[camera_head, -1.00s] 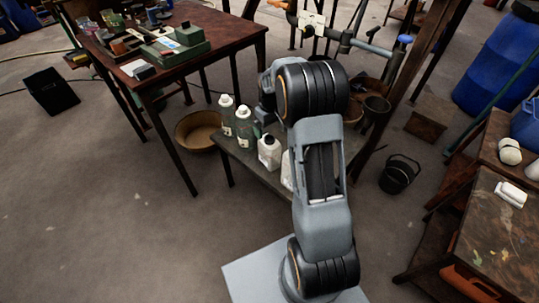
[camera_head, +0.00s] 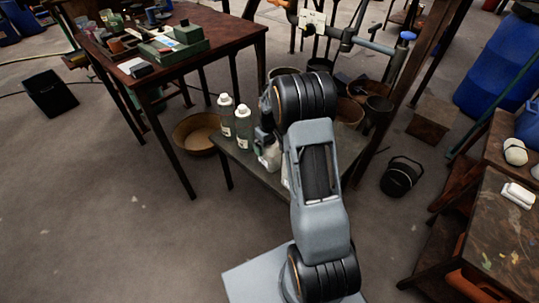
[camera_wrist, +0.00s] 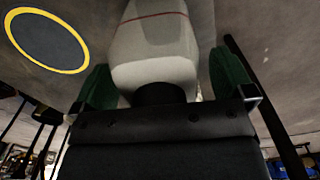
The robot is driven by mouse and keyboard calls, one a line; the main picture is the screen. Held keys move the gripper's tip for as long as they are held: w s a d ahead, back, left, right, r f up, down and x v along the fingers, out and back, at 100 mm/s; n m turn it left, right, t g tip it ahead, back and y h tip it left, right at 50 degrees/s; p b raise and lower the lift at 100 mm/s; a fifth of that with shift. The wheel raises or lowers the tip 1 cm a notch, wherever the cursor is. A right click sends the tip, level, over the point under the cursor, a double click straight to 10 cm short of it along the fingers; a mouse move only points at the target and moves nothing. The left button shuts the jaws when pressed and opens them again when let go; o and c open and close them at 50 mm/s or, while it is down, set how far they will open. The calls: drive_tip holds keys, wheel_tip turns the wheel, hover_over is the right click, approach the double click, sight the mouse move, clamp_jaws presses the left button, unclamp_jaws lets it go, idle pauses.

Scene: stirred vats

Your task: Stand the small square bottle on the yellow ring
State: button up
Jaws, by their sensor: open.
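In the wrist view a pale, square-shouldered bottle (camera_wrist: 155,50) with a dark cap and a thin red line stands between the two green fingers of my gripper (camera_wrist: 163,78). The fingers are open on either side of it, with a gap visible at the right. The yellow ring (camera_wrist: 82,47), with a dark middle, lies on the grey surface at the upper left, apart from the bottle. In the head view my gripper (camera_head: 263,136) is at the white bottle (camera_head: 270,156) on the low table, partly covering it. The ring is not visible there.
Two taller grey-green bottles with white caps (camera_head: 243,122) stand close left of my gripper on the low table (camera_head: 240,165). Another pale container is mostly hidden behind my arm. A brown basin (camera_head: 198,148) and a black bucket (camera_head: 400,177) are on the floor.

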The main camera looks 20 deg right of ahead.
drive_tip(key=shift+r, duration=0.1)
drive_tip(key=c, duration=1.1)
